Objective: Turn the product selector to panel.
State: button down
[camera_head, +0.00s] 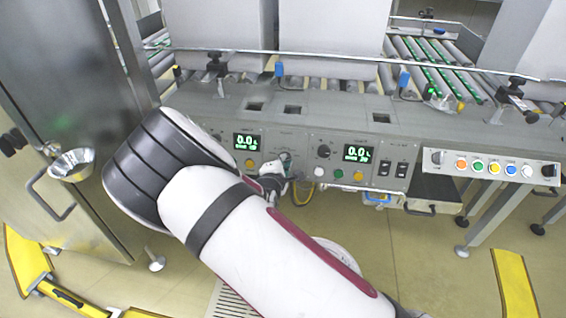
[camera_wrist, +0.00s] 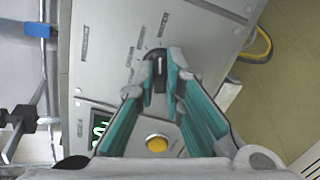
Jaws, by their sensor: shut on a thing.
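The product selector, a black knob (camera_wrist: 157,72), shows in the wrist view on the grey control panel (camera_wrist: 100,72), with small printed labels around it that are too small to read. My gripper (camera_wrist: 158,72) has its teal-lined fingers on either side of the knob, with the tips shut on it. In the head view my gripper (camera_head: 274,172) is at the front of the panel, right of the left display (camera_head: 246,142). My arm and gripper mostly hide the knob there. The position the knob points to cannot be told.
A yellow button (camera_wrist: 157,144) sits close below my fingers in the wrist view. Right of my gripper are a second dial (camera_head: 323,151), a second display (camera_head: 357,153) and several coloured buttons. A steel cabinet (camera_head: 75,120) stands at left. A yellow cable (camera_head: 303,193) hangs below the panel.

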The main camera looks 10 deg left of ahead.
jog(key=n+y+p, duration=0.1)
jog(key=n+p, duration=0.5)
jog(key=n, duration=0.8)
jog(key=n+y+p, duration=0.1)
jog(key=n+p, duration=0.4)
jog(key=n, duration=1)
jog(key=shift+n+p, duration=0.3)
jog(key=shift+p, duration=0.1)
jog(key=shift+a, duration=0.1)
dwell(0.4)
jog(key=c, duration=1.7)
grip_release()
